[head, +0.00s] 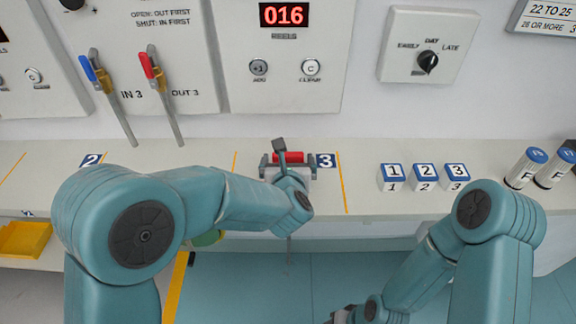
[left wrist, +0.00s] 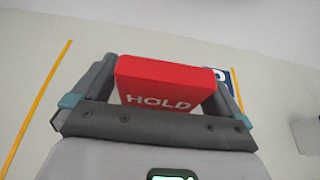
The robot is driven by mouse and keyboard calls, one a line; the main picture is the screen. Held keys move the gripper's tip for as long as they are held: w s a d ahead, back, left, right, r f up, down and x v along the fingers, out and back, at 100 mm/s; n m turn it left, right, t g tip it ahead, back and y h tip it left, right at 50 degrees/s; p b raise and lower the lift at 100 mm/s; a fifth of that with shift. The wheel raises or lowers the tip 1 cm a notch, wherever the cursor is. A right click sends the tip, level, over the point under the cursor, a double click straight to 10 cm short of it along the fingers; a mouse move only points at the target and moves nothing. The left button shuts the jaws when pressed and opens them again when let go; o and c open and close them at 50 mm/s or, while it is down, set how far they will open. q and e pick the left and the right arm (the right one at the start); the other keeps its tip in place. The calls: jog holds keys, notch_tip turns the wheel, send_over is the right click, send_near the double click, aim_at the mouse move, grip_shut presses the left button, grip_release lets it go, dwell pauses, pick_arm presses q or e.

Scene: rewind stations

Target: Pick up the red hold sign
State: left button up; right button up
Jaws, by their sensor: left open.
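The red hold sign (head: 288,157) is at the "3" place on the shelf, with the left gripper over it. In the left wrist view the sign (left wrist: 165,82) is a red block with "HOLD" in pale letters on its front. My left gripper (head: 287,163) is open, one finger on each side of the sign. In the left wrist view the gripper (left wrist: 164,90) shows narrow gaps beside the sign; I cannot tell if a finger touches it. The sign's lower part is hidden by the gripper. My right gripper (head: 344,315) is partly in view at the bottom edge, its jaws unclear.
The wall panel above shows a red 016 display (head: 284,15). A blue lever (head: 100,75) and a red lever (head: 155,75) hang left. Numbered blocks (head: 424,177) and blue-capped cylinders (head: 526,167) stand right. A yellow tray (head: 22,240) is lower left. The shelf (head: 362,190) is clear between sign and blocks.

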pick_arm(q)
jog(key=shift+w+f, duration=0.15)
jog(key=shift+w, duration=0.05)
jog(key=c, duration=0.9)
jog(key=shift+c, duration=0.5)
